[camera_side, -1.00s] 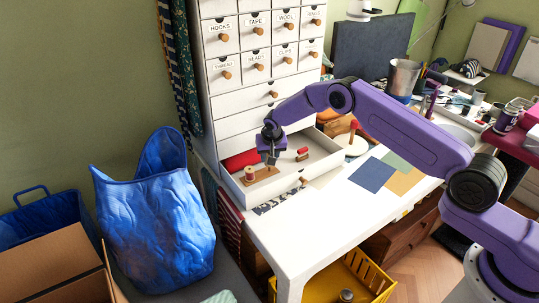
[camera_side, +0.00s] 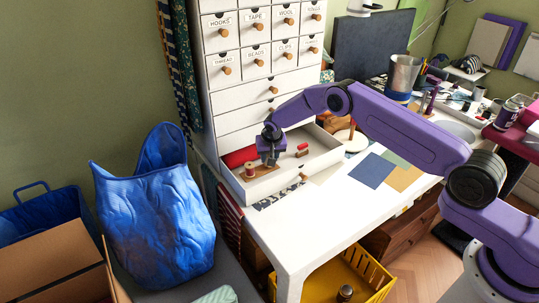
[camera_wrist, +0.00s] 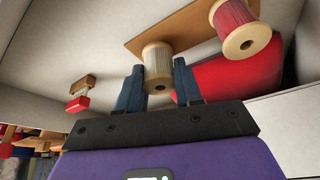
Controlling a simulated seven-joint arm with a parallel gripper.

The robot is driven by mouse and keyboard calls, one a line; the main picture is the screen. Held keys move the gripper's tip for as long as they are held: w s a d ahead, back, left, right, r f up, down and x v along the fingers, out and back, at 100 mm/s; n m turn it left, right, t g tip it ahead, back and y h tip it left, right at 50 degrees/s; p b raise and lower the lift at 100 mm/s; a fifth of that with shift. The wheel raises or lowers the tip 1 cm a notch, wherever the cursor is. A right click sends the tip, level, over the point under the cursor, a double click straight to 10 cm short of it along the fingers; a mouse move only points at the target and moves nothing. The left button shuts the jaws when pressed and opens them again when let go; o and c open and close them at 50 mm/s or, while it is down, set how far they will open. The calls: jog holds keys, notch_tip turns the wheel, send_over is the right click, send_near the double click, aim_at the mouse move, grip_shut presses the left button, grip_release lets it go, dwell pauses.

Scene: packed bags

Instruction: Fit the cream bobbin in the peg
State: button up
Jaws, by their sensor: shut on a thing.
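The cream bobbin (camera_wrist: 158,65) is between the two fingers of my gripper (camera_wrist: 158,85), which is shut on it. Its round end with a dark hole faces the wrist camera. The wooden peg board (camera_wrist: 188,22) lies just beyond the bobbin. A second bobbin wound with red thread (camera_wrist: 236,24) stands on the board to the right; it also shows in the side view (camera_side: 250,170). In the side view my gripper (camera_side: 270,163) is low over the board, inside the open drawer. No peg shows under the cream bobbin, so I cannot tell whether it is on one.
A red roll (camera_wrist: 218,78) lies beside the board in the drawer (camera_side: 322,160). A small red and wooden item (camera_wrist: 79,94) lies apart on the drawer floor. Drawer walls surround the work, and the cabinet front (camera_side: 238,118) rises behind.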

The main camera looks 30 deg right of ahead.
jog(key=shift+f, duration=0.4)
jog(key=o, duration=1.1)
jog(key=shift+r, duration=0.1)
jog(key=v, duration=1.7)
jog(key=shift+s+r, duration=0.1)
